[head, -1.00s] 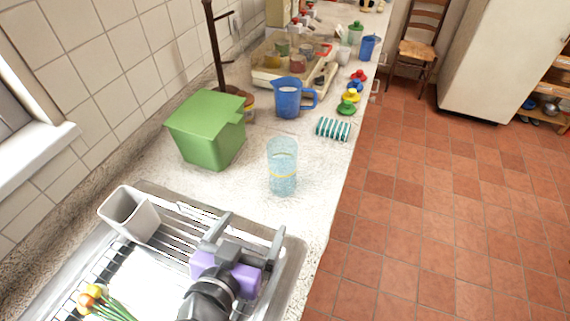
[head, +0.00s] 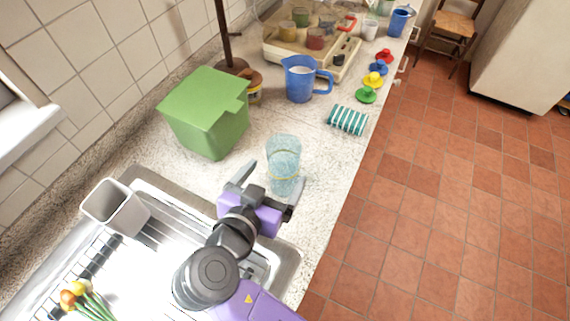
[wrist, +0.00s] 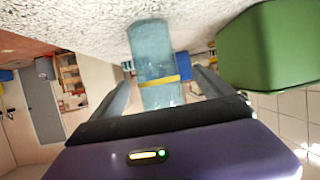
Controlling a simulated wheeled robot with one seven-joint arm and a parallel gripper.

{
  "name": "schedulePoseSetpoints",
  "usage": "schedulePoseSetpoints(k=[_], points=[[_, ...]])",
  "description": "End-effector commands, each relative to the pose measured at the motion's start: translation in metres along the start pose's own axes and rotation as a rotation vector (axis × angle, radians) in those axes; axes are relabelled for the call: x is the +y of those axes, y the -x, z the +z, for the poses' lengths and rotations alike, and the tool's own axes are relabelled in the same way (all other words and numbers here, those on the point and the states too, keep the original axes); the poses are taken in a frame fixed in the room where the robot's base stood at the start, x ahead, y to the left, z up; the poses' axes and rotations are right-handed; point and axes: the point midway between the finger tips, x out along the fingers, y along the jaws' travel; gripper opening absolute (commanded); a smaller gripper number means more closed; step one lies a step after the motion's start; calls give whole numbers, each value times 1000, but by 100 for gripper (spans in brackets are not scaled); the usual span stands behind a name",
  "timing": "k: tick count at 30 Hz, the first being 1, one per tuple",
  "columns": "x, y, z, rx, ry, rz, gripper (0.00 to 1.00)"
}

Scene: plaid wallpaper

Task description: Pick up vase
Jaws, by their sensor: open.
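The vase (head: 284,160) is a clear, light-blue glass cylinder with a yellow band. It stands upright on the counter, just beyond the sink edge. My gripper (head: 271,184) is open, with its fingers pointing at the vase from the near side. In the wrist view the vase (wrist: 152,55) shows upside down between the two fingers of my gripper (wrist: 165,88). Its banded part lies across the gap between them. I cannot tell whether either finger touches the glass.
A green lidded bin (head: 208,112) stands left of the vase, and a blue jug (head: 299,80) behind it. A striped roll (head: 347,120) lies near the counter's right edge. A grey cup (head: 115,206) and onions (head: 75,293) are at the sink. Counter right of the vase is bare.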

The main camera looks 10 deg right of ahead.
Motion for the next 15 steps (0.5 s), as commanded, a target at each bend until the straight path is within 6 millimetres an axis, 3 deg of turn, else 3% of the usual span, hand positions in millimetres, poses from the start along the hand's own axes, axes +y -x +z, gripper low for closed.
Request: schedulePoseSetpoints(k=[9, 15], points=[[6, -40, 8, 0, 0, 3, 91], [5, -51, 10, -1, 0, 0, 91]])
